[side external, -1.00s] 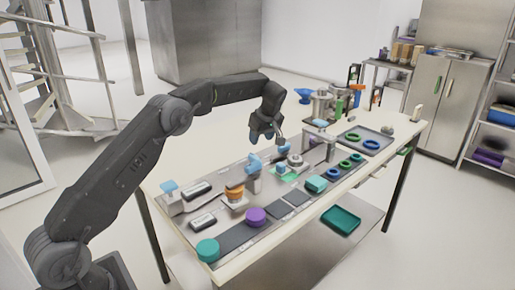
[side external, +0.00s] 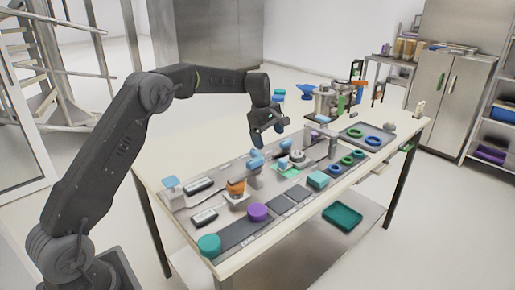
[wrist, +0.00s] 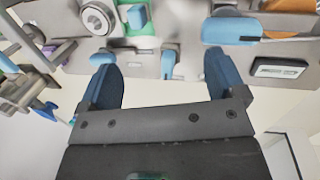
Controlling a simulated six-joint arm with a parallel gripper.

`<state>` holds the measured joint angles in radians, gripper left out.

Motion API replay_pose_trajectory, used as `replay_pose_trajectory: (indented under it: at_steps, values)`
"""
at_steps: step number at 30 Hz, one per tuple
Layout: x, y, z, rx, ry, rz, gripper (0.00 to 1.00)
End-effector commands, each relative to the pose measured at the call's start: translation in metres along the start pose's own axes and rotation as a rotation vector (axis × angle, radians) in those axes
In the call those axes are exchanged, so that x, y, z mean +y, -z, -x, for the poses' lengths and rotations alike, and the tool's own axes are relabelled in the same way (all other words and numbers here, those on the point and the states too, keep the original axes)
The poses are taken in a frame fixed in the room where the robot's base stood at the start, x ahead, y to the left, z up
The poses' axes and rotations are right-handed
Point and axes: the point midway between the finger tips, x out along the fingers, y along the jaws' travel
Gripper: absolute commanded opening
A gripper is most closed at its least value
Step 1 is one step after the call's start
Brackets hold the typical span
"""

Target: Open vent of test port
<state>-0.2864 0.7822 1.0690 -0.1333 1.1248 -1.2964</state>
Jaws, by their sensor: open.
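My gripper (side external: 269,133) is open and empty above the back of the table's row of fixtures. In the wrist view its two blue fingers (wrist: 164,78) are spread, with a small upright blue handle (wrist: 170,62) seen between them, nearer the right finger. That handle also shows in the side view (side external: 286,145), just below and right of the gripper. A larger blue lever (wrist: 230,29) lies beyond the right finger; it shows in the side view (side external: 256,158) on a grey post. I cannot tell which part is the test port's vent. No contact is visible.
A round grey-white fitting (side external: 297,156) and a green pad (side external: 286,171) with a blue block stand close by. An orange part (side external: 236,187) and display boxes (side external: 204,217) are to the left. A grey upright (side external: 333,143) and a tray of rings (side external: 365,137) are to the right.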

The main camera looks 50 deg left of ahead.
Motion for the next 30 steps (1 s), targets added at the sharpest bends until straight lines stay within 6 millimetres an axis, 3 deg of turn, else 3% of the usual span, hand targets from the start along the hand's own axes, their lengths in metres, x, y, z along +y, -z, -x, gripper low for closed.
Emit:
replay_pose_trajectory:
  at_steps: [6,16,22,30]
  values:
    - [-0.011,0.01,0.01,-0.313,-0.186,0.434,0.89]
    - [-0.055,0.083,0.016,-0.465,-0.393,1.15,0.89]
    - [-0.071,0.101,0.012,-0.462,-0.424,1.303,0.89]
    - [-0.052,0.098,-0.019,-0.462,-0.421,1.307,0.89]
